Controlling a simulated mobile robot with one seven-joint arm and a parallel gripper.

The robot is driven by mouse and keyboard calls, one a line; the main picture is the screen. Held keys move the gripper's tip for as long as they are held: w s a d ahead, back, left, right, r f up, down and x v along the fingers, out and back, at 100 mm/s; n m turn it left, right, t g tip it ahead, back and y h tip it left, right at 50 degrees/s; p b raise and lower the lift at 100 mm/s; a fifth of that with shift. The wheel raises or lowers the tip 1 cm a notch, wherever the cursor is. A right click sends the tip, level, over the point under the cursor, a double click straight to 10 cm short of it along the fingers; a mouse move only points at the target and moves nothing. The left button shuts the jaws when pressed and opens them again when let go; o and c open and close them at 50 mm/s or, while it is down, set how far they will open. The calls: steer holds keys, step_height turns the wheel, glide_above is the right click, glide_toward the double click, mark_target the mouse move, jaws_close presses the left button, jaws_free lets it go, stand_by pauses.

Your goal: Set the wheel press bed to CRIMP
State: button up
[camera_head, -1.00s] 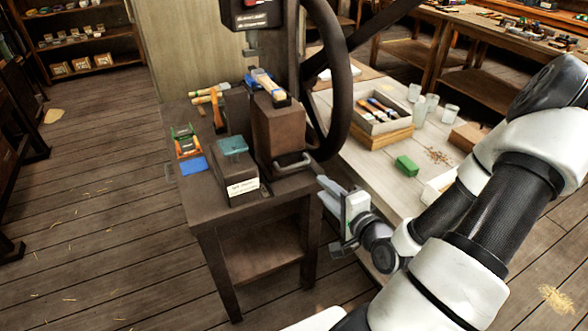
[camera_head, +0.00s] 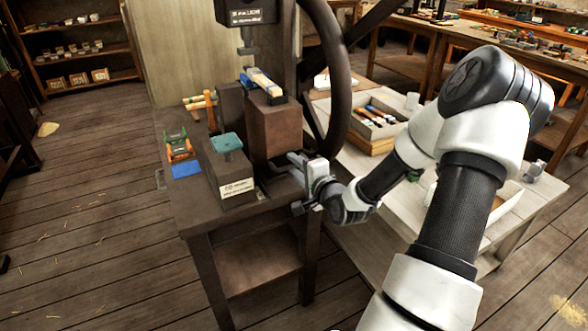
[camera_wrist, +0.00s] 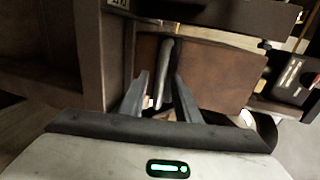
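The wheel press has a dark handwheel (camera_head: 345,75) and a dark head with a label (camera_head: 247,12). Below the head is a brown block (camera_head: 273,128), which I take for the bed. A grey bar handle (camera_wrist: 165,62) sits low on its front face in the wrist view. My gripper (camera_head: 294,166) is at this handle. In the wrist view my gripper (camera_wrist: 160,88) is open, with one finger on each side of the handle and small gaps showing. The white label (camera_head: 238,188) on the front box is too small to read for a CRIMP mark.
A box with a teal top (camera_head: 227,143) stands left of the brown block. Orange and green tools (camera_head: 179,146) and a blue pad (camera_head: 187,170) lie on the stand's left. A wooden tray of tools (camera_head: 375,125) sits on the pale table at right.

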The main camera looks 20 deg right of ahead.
steer(key=shift+w+f, duration=0.1)
steer(key=shift+w, duration=0.3)
steer(key=shift+c, duration=0.4)
jaws_close()
